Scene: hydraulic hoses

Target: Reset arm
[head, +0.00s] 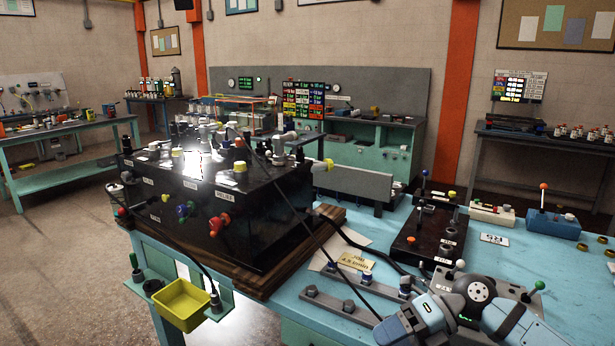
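Part of one of my arms, grey-blue links around a dark round joint, shows at the bottom right over the bench. Neither of my grippers shows, so I cannot see their fingers or anything in them. A black hydraulic block (190,220) with red, blue and green fittings on its front sits on wooden boards at the left of the blue bench (300,322). A thin black hose (284,196) runs from its top down to the right, towards my arm. A second dark hose (352,243) curves from the block towards the valve area.
A dark valve block with levers (432,232) stands on the bench behind my arm. A grey bar with fittings (345,304) lies in front. A yellow bin (182,304) hangs off the left side. A blue box with a lever (553,223) stands at the right.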

